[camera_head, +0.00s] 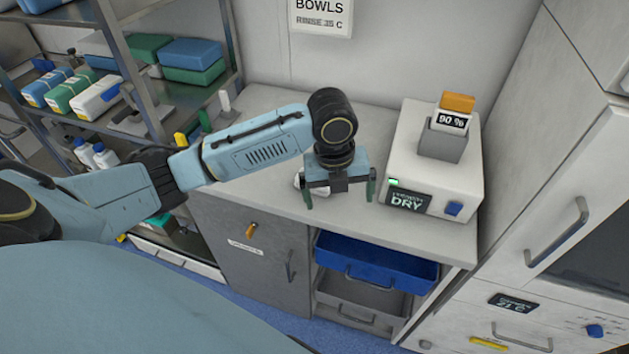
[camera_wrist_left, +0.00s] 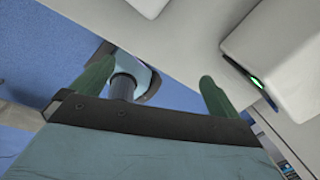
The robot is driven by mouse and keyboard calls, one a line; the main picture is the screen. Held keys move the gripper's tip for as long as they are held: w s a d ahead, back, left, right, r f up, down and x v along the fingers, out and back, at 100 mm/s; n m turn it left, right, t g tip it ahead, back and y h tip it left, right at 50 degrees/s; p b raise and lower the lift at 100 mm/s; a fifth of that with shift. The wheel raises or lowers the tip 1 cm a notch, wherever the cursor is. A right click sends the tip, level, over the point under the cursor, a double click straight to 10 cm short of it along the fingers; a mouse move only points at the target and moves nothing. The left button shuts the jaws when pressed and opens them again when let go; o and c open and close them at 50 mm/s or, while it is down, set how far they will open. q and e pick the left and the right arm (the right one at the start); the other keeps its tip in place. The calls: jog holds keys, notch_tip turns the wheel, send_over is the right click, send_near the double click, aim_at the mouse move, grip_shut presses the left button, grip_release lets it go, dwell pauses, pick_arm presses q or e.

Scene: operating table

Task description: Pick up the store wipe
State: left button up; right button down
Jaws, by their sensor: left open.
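A small white thing (camera_head: 318,190) lies on the counter, partly hidden behind my left gripper. It may be the store wipe, but too little shows to be sure. My left gripper (camera_head: 340,194) is open and empty, over the counter to the left of the dryer box. Its two green fingers point down, apart, on either side of the gap. My right gripper is not in view.
A white box (camera_head: 425,165) marked DRY stands close to the right of my left gripper, with a grey holder and orange-topped tag on it. The counter (camera_head: 265,205) is clear at the front left. A blue drawer (camera_head: 375,262) stands open below. Shelves (camera_head: 130,50) are at the left.

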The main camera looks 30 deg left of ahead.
pick_arm(q)
jog(key=w+a+r+m+y, duration=0.1)
jog(key=w+a+r+m, duration=0.4)
jog(key=a+r, duration=0.35)
jog(key=shift+g, duration=0.4)
jog(key=f, duration=0.6)
jog(key=f+b, duration=0.1)
jog(key=f, duration=0.6)
jog(key=shift+s+a+f, duration=0.1)
jog(key=shift+s+a, duration=0.05)
jog(key=shift+a, duration=0.05)
jog(key=c, duration=0.9)
notch_tip(320, 180, up, 10)
jog(key=shift+r+p, duration=0.1)
jog(key=shift+p, duration=0.3)
